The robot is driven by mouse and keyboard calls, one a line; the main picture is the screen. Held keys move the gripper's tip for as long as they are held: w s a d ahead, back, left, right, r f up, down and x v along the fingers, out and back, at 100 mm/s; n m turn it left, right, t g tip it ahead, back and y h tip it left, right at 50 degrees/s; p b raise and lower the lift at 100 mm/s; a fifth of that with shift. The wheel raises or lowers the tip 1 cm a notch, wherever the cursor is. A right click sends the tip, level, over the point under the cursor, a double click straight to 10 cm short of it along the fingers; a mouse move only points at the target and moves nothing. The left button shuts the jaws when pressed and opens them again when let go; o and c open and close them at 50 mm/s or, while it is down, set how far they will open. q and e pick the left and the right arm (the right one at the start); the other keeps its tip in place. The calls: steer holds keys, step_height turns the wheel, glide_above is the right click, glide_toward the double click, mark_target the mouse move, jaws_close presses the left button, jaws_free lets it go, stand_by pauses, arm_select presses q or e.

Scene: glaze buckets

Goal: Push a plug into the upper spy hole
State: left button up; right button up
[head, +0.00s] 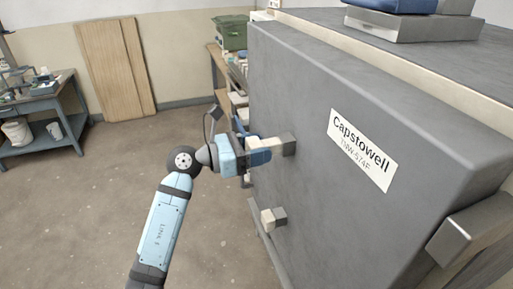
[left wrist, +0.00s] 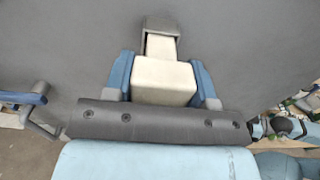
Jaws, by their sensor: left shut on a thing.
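A cream plug (left wrist: 165,82) with a wide head and narrower stem is held between the two blue fingers of my left gripper (left wrist: 164,88). In the head view my left gripper (head: 262,156) is shut on the plug (head: 264,143) at the kiln door. The stem's end meets the grey collar of the upper spy hole (head: 288,145), which also shows in the left wrist view (left wrist: 162,23). Part of the stem shows outside the collar; how deep its tip sits is hidden. Below, another cream plug (head: 267,219) sits at the lower grey collar (head: 280,214). My right gripper is not in view.
The big grey kiln door (head: 330,195) carries a label (head: 361,149) and a bulky handle or latch (head: 465,235) at right. A workbench (head: 42,125) stands at far left, and boards (head: 115,70) lean on the wall. The floor at left is clear.

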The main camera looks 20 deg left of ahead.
mark_target(274, 145)
arm_select(q)
steer(key=shift+w+d, duration=0.1)
steer(key=shift+x, duration=0.85)
steer(key=shift+w+d, duration=0.1)
steer(key=shift+w+d, duration=0.3)
steer(key=shift+d, duration=0.1)
steer(key=shift+w+d, duration=0.1)
steer(key=shift+d, duration=0.05)
stand_by(0.3)
steer(key=shift+w+d, duration=0.1)
steer(key=shift+d, duration=0.15)
steer(key=o, duration=1.3)
steer(key=shift+c, duration=0.2)
